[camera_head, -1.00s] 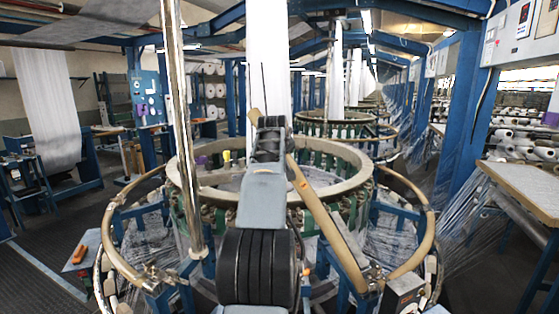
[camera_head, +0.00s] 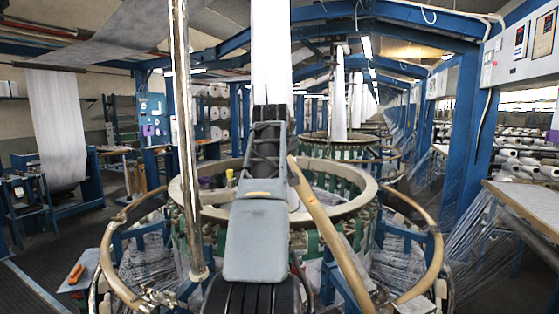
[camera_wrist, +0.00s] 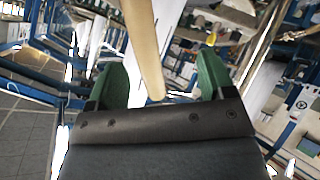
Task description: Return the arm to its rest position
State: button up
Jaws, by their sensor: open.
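My gripper (camera_wrist: 161,66) shows in the wrist view with its two green fingers spread wide apart. No object is clearly clasped between them. A pale wooden bar (camera_wrist: 146,45) passes through the gap in the picture; I cannot tell its distance from the fingers. In the head view my grey and black arm stands in front of the circular loom (camera_head: 188,200), and my fingers cannot be made out there. A slanted wooden bar (camera_head: 335,240) lies just right of my arm in the picture.
A metal pole (camera_head: 184,150) stands close on the left. Curved wooden rails (camera_head: 428,255) surround the loom. A table (camera_head: 525,205) is at the right. An orange-handled tool (camera_head: 76,273) lies on a small plate at lower left. Open floor shows at far left.

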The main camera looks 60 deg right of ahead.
dwell(0.4)
notch_tip(320, 180, down, 11)
jog(key=w+a+m+y, duration=0.2)
jog(key=w+y, duration=0.1)
jog(key=w+a+f+n+y, duration=0.1)
jog(key=w+a+f, duration=0.2)
jog(key=a+f, duration=0.4)
jog(key=w+a+f+y, duration=0.2)
jog(key=a+f, duration=0.3)
jog(key=a, duration=0.5)
jog(key=s+a+f+n+y, duration=0.1)
jog(key=a+f, duration=0.3)
jog(key=a, duration=0.4)
jog(key=s+a+f+n+y+b, duration=0.1)
jog(key=s+a+f+n, duration=0.1)
jog(key=a, duration=0.7)
jog(key=s+a+f+n+y, duration=0.2)
jog(key=a+f+n, duration=0.2)
jog(key=a, duration=0.5)
jog(key=shift+a+f+t+b, duration=0.15)
jog(key=shift+f+t+b, duration=0.2)
jog(key=shift+f, duration=0.45)
